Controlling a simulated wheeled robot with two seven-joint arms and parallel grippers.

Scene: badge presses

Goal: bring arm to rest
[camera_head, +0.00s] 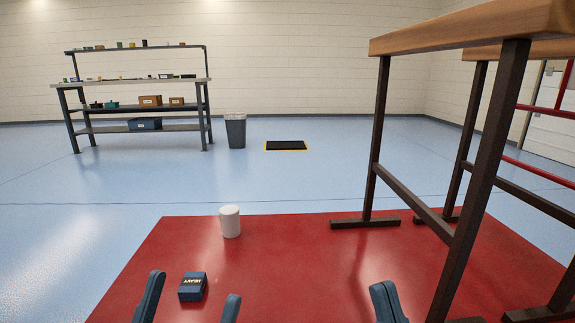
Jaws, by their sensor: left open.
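My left gripper (192,298) is at the bottom edge, left of centre. Its two dark blue fingers stand wide apart, with nothing between them in contact. A small dark blue box with a "HEAVY" label (192,287) shows between the fingers, lying on the red mat (290,265) beyond them. My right gripper (388,302) shows only in part at the bottom edge, right of centre. Its dark blue finger part is cut off by the frame, so its opening is not clear. The rest of both arms is out of view.
A white cylinder (230,222) stands on the mat. A tall wood-topped, dark-legged frame (460,33) fills the right side. At the back are a shelf bench (135,83) with small items, a grey bin (236,132) and a yellow-edged black pad (286,146). The blue floor between is clear.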

